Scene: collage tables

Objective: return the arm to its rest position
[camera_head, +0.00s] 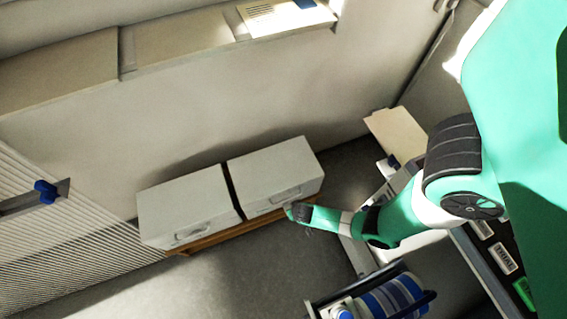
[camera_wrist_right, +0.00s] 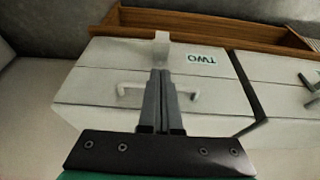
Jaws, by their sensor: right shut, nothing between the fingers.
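My right arm (camera_head: 405,216), green with black joints, reaches in from the right in the head view. Its gripper (camera_head: 298,212) is low, close to the front of the right-hand white box (camera_head: 272,168). In the right wrist view the gripper (camera_wrist_right: 161,74) is shut, its two dark fingers together with nothing between them. Behind the fingers is a white box (camera_wrist_right: 85,75) labelled TWO, with a pale handle partly hidden by them. Whether the fingers touch the box cannot be told. My left gripper is not in view.
A second white box (camera_head: 187,207) stands to the left on the same wooden base (camera_head: 215,236). A cart with a blue striped roll (camera_head: 393,297) stands below my arm. Grey floor (camera_head: 250,285) in front of the boxes is clear.

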